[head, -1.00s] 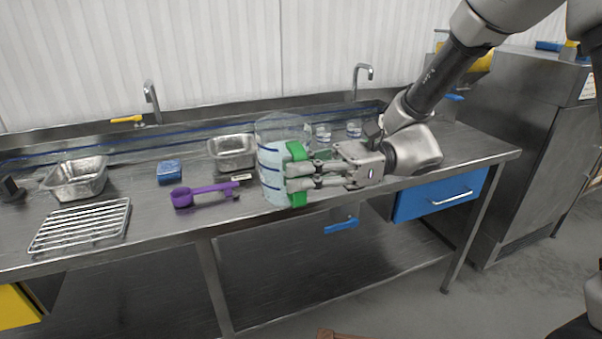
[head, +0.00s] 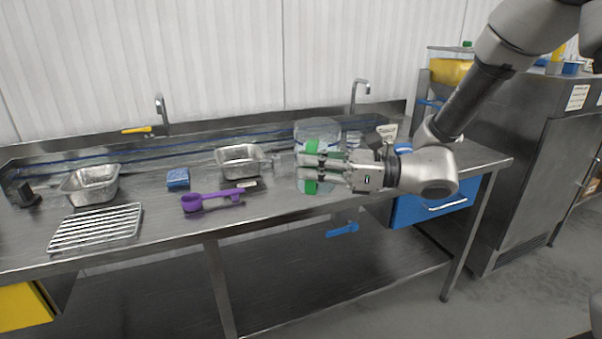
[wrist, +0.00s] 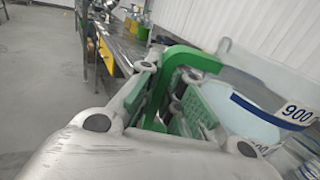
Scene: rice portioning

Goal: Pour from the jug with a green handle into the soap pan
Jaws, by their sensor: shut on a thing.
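The clear jug (head: 318,130) has a green handle (head: 310,187) and stands about upright over the right half of the counter. I cannot tell whether its base touches the counter. My gripper (head: 312,172) is shut on the handle and hides part of the jug. The wrist view shows the green handle (wrist: 197,60) between my fingers and pale blue contents in the jug (wrist: 245,118). Two metal pans stand to the left of the jug: a nearer one (head: 241,171) with a small label (head: 248,184) in front, and a farther one (head: 88,196). The label is too small to read.
A purple scoop (head: 212,198), a blue sponge (head: 178,178) and a wire rack (head: 95,230) lie on the counter to the left. Small clear containers (head: 354,136) stand behind the jug. Two taps (head: 162,112) rise at the back. A fridge (head: 530,150) stands at the right.

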